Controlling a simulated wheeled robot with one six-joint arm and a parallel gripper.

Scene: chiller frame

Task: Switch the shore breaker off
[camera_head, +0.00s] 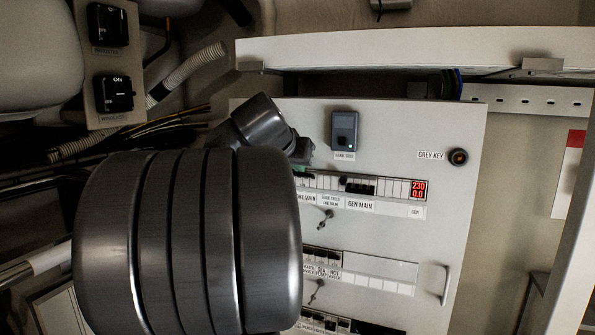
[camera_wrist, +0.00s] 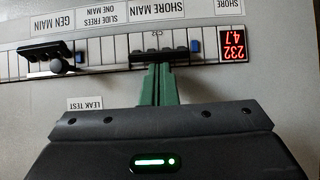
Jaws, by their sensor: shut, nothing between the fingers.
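The breaker's lever position is unclear. A red display (camera_wrist: 233,46) beside it reads 232 and 4.7, under the label SHORE (camera_wrist: 230,7).
The GEN MAIN breaker (camera_wrist: 54,52) is in the same row, with a grey ball in front. A red GEN display (camera_head: 419,190) reads 230 and 0.0. A dark box (camera_head: 345,130) and a GREY KEY switch (camera_head: 458,157) are on the panel. Rotary switches (camera_head: 114,93) and cables are at left.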

